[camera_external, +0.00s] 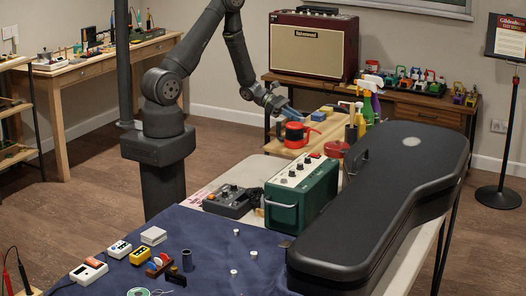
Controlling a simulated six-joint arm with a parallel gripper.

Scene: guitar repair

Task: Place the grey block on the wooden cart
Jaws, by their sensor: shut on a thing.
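My gripper (279,106) is in the upper middle of the view, above the left part of the wooden cart (270,142). It is shut on a small blue-grey block (291,112), seen small and partly hidden by the fingers. I cannot tell for sure whether this is the grey block. The held block appears above the cart top, close to a red and black container. A pale grey-white block (153,236) lies on the dark blue cloth at the lower left.
A red and black container (295,135), a blue item (318,116) and spray bottles (370,100) stand on or near the cart. In front are a green amplifier box (302,190), a grey pedal (233,201) and a large black guitar case (385,200).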

